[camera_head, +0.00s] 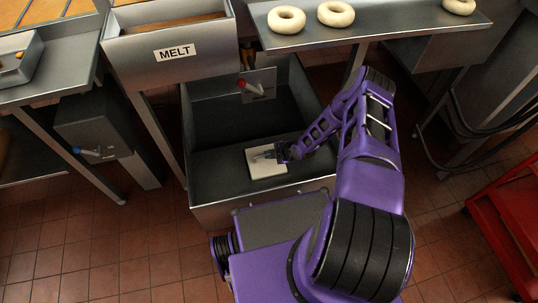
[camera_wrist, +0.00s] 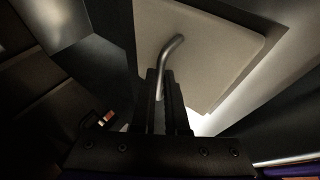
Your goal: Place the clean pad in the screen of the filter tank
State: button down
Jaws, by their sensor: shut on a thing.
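The clean pad (camera_head: 266,168) is a flat, pale square with a curved metal handle. My gripper (camera_head: 277,155) is inside the open dark metal tank (camera_head: 214,172), near its front side, with the pad at its tips. In the wrist view the fingers (camera_wrist: 168,95) are shut on the pad's handle (camera_wrist: 173,46), and the pad (camera_wrist: 205,40) spreads out beyond them. Whether the pad touches the surface under it, I cannot tell. I cannot make out a separate screen.
A red-handled valve (camera_head: 242,84) is at the tank's back wall. The MELT bin (camera_head: 172,48) stands behind on the left. A shelf with several dough rings (camera_head: 336,14) hangs over the back right. A box with a blue handle (camera_head: 95,130) stands left. A red cart (camera_head: 510,225) is at right.

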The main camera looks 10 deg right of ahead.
jog(key=shift+r, duration=0.1)
jog(key=c, duration=0.9)
grip_release()
jog(key=shift+c, duration=0.2)
jog(key=shift+s+d+r, duration=0.1)
jog(key=shift+r, duration=0.15)
jog(key=p+v, duration=0.2)
jog(key=v, duration=0.9)
jog(key=shift+s+r+p, duration=0.15)
jog(key=shift+r+p, duration=0.05)
jog(key=shift+p, duration=0.1)
